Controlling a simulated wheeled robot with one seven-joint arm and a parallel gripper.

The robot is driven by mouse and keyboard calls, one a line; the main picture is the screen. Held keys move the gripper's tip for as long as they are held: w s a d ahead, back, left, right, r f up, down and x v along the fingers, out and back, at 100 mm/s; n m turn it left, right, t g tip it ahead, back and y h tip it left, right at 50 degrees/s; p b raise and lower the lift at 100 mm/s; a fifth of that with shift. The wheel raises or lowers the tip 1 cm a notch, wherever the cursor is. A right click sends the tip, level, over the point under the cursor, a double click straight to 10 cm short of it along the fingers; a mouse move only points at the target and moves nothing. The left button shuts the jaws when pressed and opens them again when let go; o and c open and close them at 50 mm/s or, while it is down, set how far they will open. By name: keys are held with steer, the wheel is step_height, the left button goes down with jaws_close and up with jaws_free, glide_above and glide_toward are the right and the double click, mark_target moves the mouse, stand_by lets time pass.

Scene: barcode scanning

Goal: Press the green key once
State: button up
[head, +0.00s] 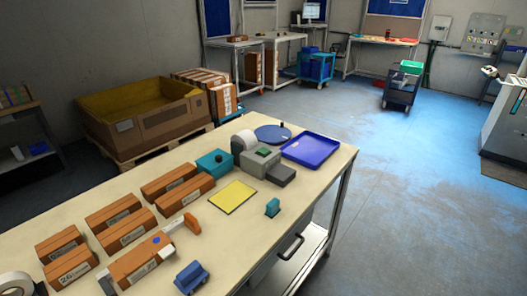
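A small dark green patch, which looks like the green key (263,152), sits on top of a grey device (259,163) near the far end of the worktable. A white roll (244,141) stands at the device's back left and a dark grey block (282,175) is at its right front. Nothing covers the green patch from this view. It is too small to tell whether it is pressed. My gripper is not in view.
The worktable (315,158) holds several brown boxes (130,233) at left, a teal box (215,162), a yellow sheet (232,197), a blue tray (310,148) and a blue disc (273,133). A teal item (272,207) stands near the front edge. Open floor (420,190) lies right.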

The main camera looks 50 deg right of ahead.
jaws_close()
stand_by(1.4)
